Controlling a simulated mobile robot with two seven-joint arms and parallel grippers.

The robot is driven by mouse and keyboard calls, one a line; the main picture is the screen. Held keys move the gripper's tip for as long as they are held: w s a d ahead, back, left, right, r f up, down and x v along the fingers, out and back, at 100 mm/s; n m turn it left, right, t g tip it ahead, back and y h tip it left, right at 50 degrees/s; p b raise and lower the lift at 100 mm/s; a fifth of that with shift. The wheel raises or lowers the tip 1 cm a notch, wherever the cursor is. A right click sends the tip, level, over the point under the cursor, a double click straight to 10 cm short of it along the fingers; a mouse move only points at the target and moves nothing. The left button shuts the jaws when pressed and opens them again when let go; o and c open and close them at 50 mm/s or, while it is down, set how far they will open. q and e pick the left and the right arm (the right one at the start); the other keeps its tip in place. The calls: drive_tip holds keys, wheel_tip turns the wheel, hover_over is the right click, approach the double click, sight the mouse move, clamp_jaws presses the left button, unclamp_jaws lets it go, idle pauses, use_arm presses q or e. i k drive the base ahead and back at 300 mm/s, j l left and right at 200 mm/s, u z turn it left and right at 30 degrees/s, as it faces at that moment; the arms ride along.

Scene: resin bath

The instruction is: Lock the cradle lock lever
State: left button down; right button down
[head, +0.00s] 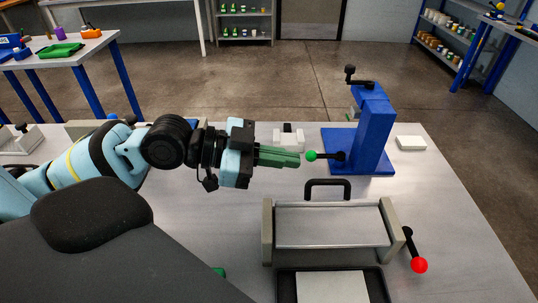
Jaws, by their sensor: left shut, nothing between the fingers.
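A grey cradle (269,232) with two side plates and a black handle (328,184) stands on the table. A black lever with a red ball knob (419,265) sits at its right side, angled down toward the front. I take this to be the cradle lock lever; the picture does not show whether it is locked. My right gripper is not in view.
A black-rimmed tray (286,287) with a white sheet lies in front of the cradle. A small white fixture (288,137) stands behind my left fingers, and a white block (411,143) lies right of the stand. The table (448,205) is clear at the right.

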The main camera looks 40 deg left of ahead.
sight(419, 264)
drive_tip(key=k+l, duration=0.75)
drive_tip(key=k, duration=0.1)
